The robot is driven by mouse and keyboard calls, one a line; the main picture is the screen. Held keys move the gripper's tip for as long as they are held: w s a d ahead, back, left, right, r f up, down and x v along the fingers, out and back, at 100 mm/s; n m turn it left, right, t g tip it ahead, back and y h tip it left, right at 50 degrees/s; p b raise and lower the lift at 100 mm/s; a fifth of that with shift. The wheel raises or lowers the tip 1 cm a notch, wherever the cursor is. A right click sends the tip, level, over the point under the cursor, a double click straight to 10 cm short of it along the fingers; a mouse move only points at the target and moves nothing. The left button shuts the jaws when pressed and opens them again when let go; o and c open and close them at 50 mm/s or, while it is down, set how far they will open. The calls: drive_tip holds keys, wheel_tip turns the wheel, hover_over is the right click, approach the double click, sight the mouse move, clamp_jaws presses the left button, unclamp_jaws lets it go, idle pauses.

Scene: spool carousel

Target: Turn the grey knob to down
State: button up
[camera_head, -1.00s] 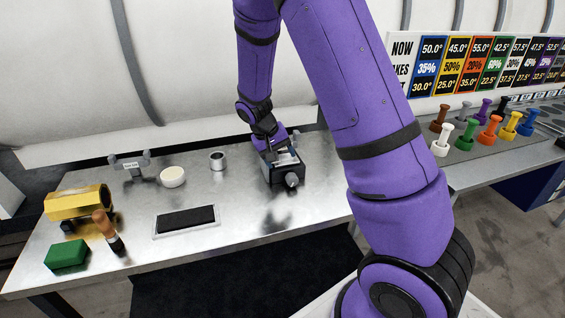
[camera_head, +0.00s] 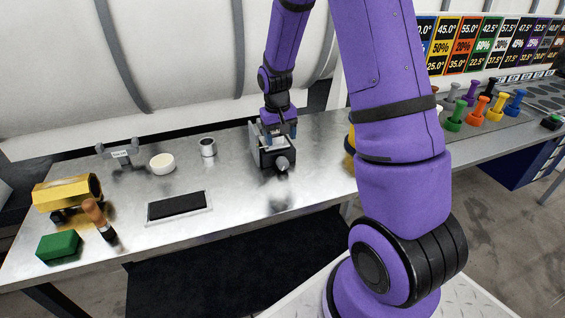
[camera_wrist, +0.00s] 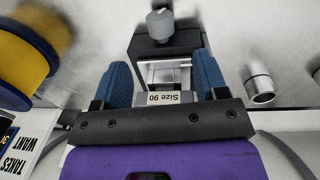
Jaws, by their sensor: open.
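The grey knob (camera_head: 282,164) sits on the near end of a dark box-shaped device (camera_head: 262,157) on the metal bench. In the wrist view the knob (camera_wrist: 160,24) is at the top middle, beyond the fingertips; which way it is turned is hard to tell. My gripper (camera_head: 279,129) is over the far part of the device. In the wrist view my gripper (camera_wrist: 163,78) is open, its blue fingers spread either side of the device's pale top. The gripper does not touch the knob.
A metal cup (camera_head: 207,147), white bowl (camera_head: 162,163) and black pad (camera_head: 177,206) lie left of the device. A yellow spool (camera_wrist: 22,55) is left in the wrist view. Colored pegs (camera_head: 482,108) stand at the right. The bench before the device is clear.

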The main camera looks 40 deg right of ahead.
sight(282, 160)
drive_tip(key=f, duration=0.7)
drive_tip(key=d+f, duration=0.1)
drive_tip(key=f, duration=0.2)
drive_tip(key=shift+f, duration=0.35)
drive_tip(key=shift+a, duration=0.1)
drive_tip(key=c, duration=0.9)
